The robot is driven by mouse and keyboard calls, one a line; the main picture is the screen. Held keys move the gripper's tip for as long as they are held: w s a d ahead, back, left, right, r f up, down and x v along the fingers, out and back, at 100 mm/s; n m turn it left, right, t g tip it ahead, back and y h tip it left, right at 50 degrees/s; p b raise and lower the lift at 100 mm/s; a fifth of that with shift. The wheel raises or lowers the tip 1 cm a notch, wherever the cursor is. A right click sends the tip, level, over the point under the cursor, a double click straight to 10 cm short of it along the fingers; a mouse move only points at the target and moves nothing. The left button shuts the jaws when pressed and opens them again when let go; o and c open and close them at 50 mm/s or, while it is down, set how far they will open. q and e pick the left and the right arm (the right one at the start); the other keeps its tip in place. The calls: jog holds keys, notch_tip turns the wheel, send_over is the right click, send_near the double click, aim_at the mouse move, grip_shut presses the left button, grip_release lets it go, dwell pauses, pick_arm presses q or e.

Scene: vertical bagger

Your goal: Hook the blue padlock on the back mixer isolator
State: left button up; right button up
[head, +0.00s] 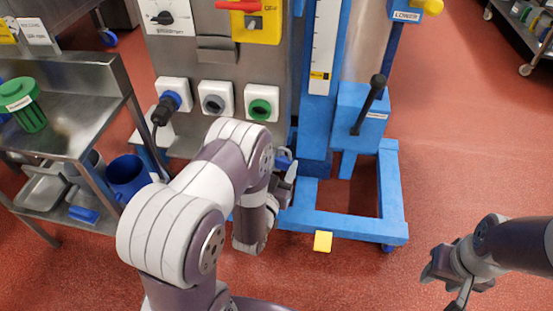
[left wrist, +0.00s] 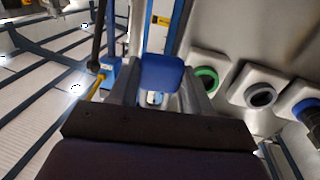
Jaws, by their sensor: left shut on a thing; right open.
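My left gripper (head: 284,178) is shut on the blue padlock (left wrist: 162,73), whose blue body sits between the fingers in the left wrist view. In the head view only a bit of the padlock (head: 283,161) shows beside the fingers, and its shackle cannot be made out. A red-handled isolator on a yellow plate (head: 264,28) is on the grey cabinet, above and apart from the gripper; its label is unreadable, so I cannot tell whether it is the back mixer isolator. My right gripper (head: 446,286) is open and empty over the red floor, far right.
The grey cabinet carries a row of sockets, with a green one (head: 260,107) nearest my left arm. A blue frame (head: 344,222) with a black lever (head: 370,103) stands to its right. A steel bench (head: 85,112) is at left. The red floor is open at right.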

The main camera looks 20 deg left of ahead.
pick_arm(q)
jog(key=s+a+r+n+y+p, duration=0.15)
jog(key=a+r+p, duration=0.25)
jog(key=r+p, duration=0.9)
jog(key=s+a+r+n+y+p, duration=0.15)
jog(key=a+r+p, duration=0.25)
jog(key=r+p, duration=0.9)
jog(key=m+b, duration=0.1)
jog(key=b, duration=0.3)
send_near(255, 40)
jog(key=w, duration=0.1)
jog(key=shift+w+a+r+g, duration=0.15)
jog(key=shift+w, duration=0.3)
jog(key=shift+w+a+r+g, duration=0.15)
jog(key=shift+w+a+r, duration=0.05)
jog(key=shift+w, duration=0.3)
jog(key=shift+b+x, duration=0.6)
jog(key=shift+x, duration=0.65)
jog(key=shift+w+a+b, duration=0.15)
jog(key=shift+w+b, duration=0.35)
jog(key=shift+w, duration=0.2)
jog(key=shift+f+b, duration=0.2)
jog(key=shift+b, duration=0.1)
